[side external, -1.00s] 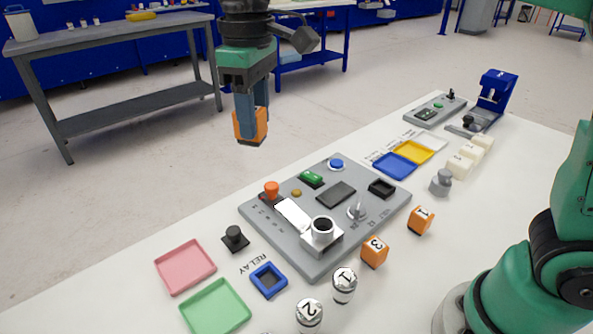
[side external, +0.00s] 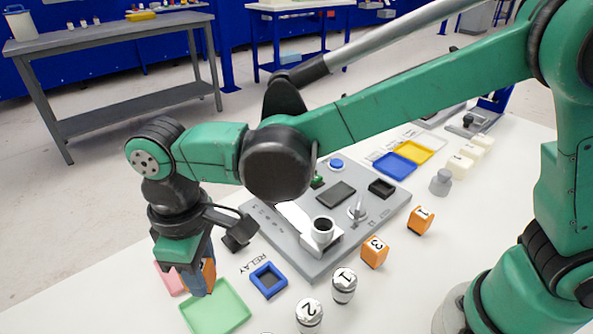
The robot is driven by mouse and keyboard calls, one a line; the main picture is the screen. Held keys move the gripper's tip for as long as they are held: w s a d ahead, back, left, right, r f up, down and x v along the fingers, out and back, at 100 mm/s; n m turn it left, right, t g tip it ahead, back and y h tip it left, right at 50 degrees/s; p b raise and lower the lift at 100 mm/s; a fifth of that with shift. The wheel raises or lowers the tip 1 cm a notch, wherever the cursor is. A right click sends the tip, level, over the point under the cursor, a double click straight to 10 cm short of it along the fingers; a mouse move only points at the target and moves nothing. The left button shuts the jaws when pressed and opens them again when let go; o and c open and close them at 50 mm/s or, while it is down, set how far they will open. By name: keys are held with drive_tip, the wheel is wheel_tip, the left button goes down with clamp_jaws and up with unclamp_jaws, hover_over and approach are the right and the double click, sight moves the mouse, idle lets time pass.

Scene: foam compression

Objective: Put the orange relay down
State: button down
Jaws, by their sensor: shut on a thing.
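My gripper (side external: 204,283) is at the lower left, pointing down, shut on an orange relay (side external: 209,272). Only part of the held relay shows past the fingers. In the picture it overlaps the upper left part of the green tray (side external: 222,308) and the edge of the pink tray (side external: 168,279). I cannot tell its exact height above the table. The blue square holder (side external: 268,280) beside the printed word RELAY is empty, right of my gripper. Two other orange relays, marked 3 (side external: 374,252) and 1 (side external: 421,219), stand on the table at right.
A grey panel (side external: 318,272) with controls lies right of my gripper, partly hidden by my arm. Silver cylinders marked 2 (side external: 309,316) and 1 (side external: 344,285) stand in front. A black knobbed piece (side external: 236,240) is close behind the gripper. Blue (side external: 394,166) and yellow (side external: 413,152) trays lie farther back.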

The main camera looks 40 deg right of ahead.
sight(202, 265)
drive_tip(key=shift+f, duration=3.5)
drive_tip(key=shift+f, duration=0.2)
drive_tip(key=c, duration=0.5)
unclamp_jaws()
drive_tip(key=shift+r, duration=0.1)
wheel_tip(202, 265, up, 12)
drive_tip(key=shift+d+r, duration=0.1)
drive_tip(key=s+d+m+t, duration=0.2)
drive_tip(key=d+m+t, duration=0.5)
drive_tip(key=d, duration=1.7)
drive_tip(key=shift+s+m, duration=0.2)
drive_tip(key=shift+m, duration=0.8)
